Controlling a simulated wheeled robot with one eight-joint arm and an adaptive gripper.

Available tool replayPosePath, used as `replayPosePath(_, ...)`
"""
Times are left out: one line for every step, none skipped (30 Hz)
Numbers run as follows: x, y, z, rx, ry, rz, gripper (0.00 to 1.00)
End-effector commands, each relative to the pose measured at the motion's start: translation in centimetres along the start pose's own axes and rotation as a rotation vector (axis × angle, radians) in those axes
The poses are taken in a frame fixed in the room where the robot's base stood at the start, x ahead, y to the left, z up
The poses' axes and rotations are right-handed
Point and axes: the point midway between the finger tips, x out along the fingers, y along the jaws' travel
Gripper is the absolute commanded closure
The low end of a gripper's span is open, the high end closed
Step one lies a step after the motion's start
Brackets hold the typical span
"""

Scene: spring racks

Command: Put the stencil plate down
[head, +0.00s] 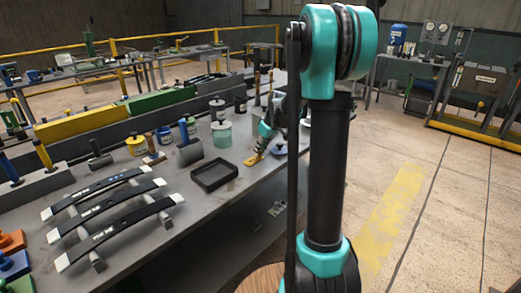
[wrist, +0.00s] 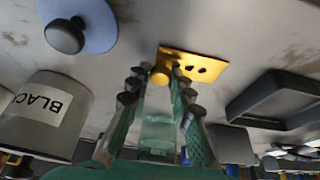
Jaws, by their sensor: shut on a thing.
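The stencil plate is a small yellow plate with dark holes and a round yellow knob; it shows in the wrist view (wrist: 203,68) and in the head view (head: 252,159). My gripper (wrist: 165,76) is shut on its knob, with one finger on each side. In the head view my gripper (head: 258,146) points down over the bench top (head: 238,196), right of the black tray. The plate is at or very close to the bench top; I cannot tell whether it touches. My arm hides part of the bench beyond.
The black tray (head: 214,187) lies left of the plate. A blue-grey disc with a dark knob (wrist: 92,22) and a can labelled BLACK (wrist: 45,105) are close by. A pale green jar (head: 221,134) stands behind. Dark leaf springs (head: 112,207) lie at the left. The bench's front edge is near.

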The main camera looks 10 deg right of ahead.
Motion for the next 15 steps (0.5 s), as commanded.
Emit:
replayPosePath(0.02, 0.00, 0.00, 0.000, 0.000, 0.000, 1.00)
replayPosePath(0.07, 0.00, 0.02, 0.000, 0.000, 0.000, 1.00)
replayPosePath(0.17, 0.00, 0.06, 0.000, 0.000, 0.000, 1.00)
replayPosePath(0.26, 0.01, 0.10, 0.000, 0.000, 0.000, 1.00)
replayPosePath(0.22, 0.00, 0.09, 0.000, 0.000, 0.000, 0.75)
replayPosePath(0.21, 0.00, 0.08, 0.000, 0.000, 0.000, 0.70)
replayPosePath(0.20, 0.00, 0.08, 0.000, 0.000, 0.000, 0.67)
replayPosePath(0.20, 0.00, 0.08, 0.000, 0.000, 0.000, 0.63)
replayPosePath(0.20, 0.00, 0.08, 0.000, 0.000, 0.000, 0.58)
replayPosePath(0.20, 0.00, 0.08, 0.000, 0.000, 0.000, 0.58)
replayPosePath(0.19, 0.00, 0.08, 0.000, 0.000, 0.000, 0.58)
replayPosePath(0.19, 0.00, 0.07, 0.000, 0.000, 0.000, 0.58)
replayPosePath(0.19, 0.00, 0.07, 0.000, 0.000, 0.000, 0.58)
replayPosePath(0.19, 0.00, 0.07, 0.000, 0.000, 0.000, 0.58)
replayPosePath(0.19, 0.00, 0.07, 0.000, 0.000, 0.000, 0.58)
